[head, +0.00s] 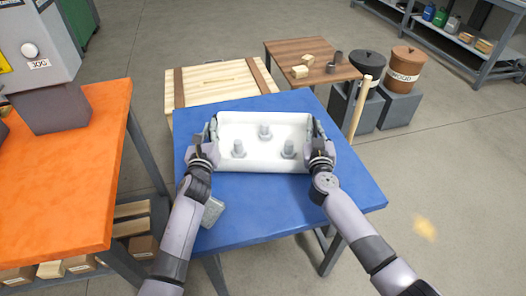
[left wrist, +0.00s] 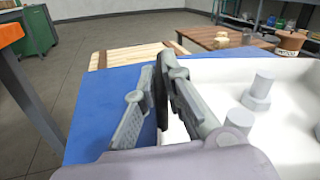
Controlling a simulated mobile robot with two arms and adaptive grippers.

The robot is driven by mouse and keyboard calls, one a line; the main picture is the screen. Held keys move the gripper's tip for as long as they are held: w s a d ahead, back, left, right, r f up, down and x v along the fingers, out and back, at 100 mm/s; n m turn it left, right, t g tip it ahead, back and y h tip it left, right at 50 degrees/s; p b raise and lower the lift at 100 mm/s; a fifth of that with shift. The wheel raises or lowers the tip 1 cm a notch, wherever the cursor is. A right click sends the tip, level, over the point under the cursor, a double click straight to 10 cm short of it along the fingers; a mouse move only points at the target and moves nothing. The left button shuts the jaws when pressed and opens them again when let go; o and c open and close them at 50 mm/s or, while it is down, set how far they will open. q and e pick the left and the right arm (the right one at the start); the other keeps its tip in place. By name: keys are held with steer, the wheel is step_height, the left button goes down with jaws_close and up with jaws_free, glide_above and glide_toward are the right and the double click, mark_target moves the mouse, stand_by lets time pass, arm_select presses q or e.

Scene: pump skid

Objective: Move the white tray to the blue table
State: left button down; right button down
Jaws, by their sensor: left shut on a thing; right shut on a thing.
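The white tray (head: 262,164) is on or just above the blue table (head: 347,196), near the middle of its far half; I cannot tell if it touches the top. Several grey bolt-like parts stand upright in it, one at the front left (head: 239,150). My left gripper (head: 209,138) is shut on the tray's left wall, and the left wrist view shows its fingers (left wrist: 165,100) on either side of that wall. My right gripper (head: 321,140) is shut on the tray's right wall. The tray looks level.
A grey object (head: 212,211) lies on the blue table near my left forearm. An orange table (head: 62,185) stands to the left. A wooden crate (head: 215,82) and a brown table (head: 310,57) with small blocks are behind. A wooden post (head: 361,105) rises at the back right corner.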

arm_select(q)
steer(key=c, duration=2)
jaws_free()
steer(key=shift+d, duration=0.3)
arm_select(e)
steer(key=c, duration=2)
jaws_free()
steer(key=shift+s+a+f, duration=0.1)
steer(key=shift+a+f, duration=0.05)
steer(key=shift+a, duration=0.25)
steer(key=shift+c, duration=0.2)
arm_select(q)
steer(key=shift+c, duration=0.4)
arm_select(e)
steer(key=shift+o, duration=0.7)
arm_select(q)
steer(key=shift+o, duration=0.6)
arm_select(e)
steer(key=shift+o, duration=0.7)
arm_select(q)
steer(key=o, duration=0.4)
steer(key=shift+a, duration=0.15)
arm_select(e)
steer(key=shift+o, duration=0.2)
steer(key=shift+d, duration=0.1)
arm_select(q)
steer(key=shift+o, duration=1)
steer(key=shift+f, duration=0.1)
arm_select(e)
steer(key=shift+d, duration=0.15)
